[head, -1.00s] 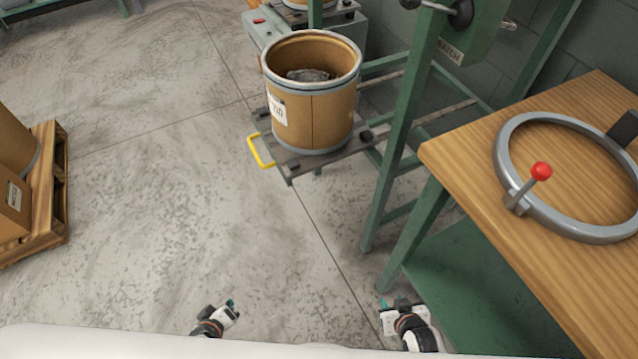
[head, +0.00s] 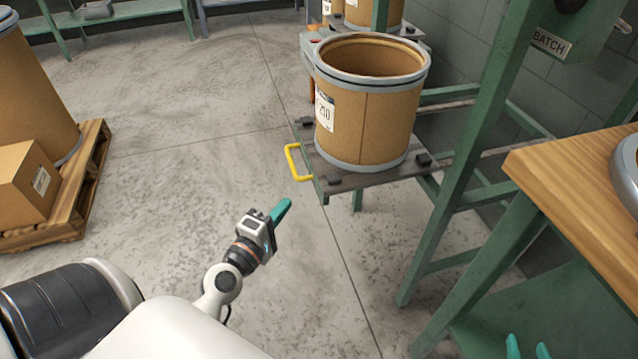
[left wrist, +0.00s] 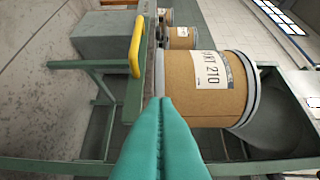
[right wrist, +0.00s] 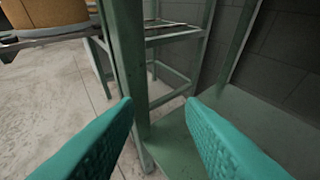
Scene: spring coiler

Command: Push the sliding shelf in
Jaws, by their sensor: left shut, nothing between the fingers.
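The sliding shelf (head: 385,177) is pulled out from the green frame, with a yellow handle (head: 293,163) on its front edge. A brown fibre drum (head: 365,125) with a grey rim and a label stands on it. My left gripper (head: 284,208) is shut and empty, in front of and below the handle, apart from it. In the left wrist view its closed teal fingers (left wrist: 165,125) point toward the shelf edge, with the yellow handle (left wrist: 136,48) just beyond. My right gripper (head: 527,348) is open and empty at the lower right; its spread fingers fill the right wrist view (right wrist: 165,130).
A wooden-topped table (head: 570,165) with a grey ring stands at the right. Green frame posts (head: 470,150) rise between it and the shelf. A pallet (head: 75,205) with a box and drum is at the left. The floor between is clear.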

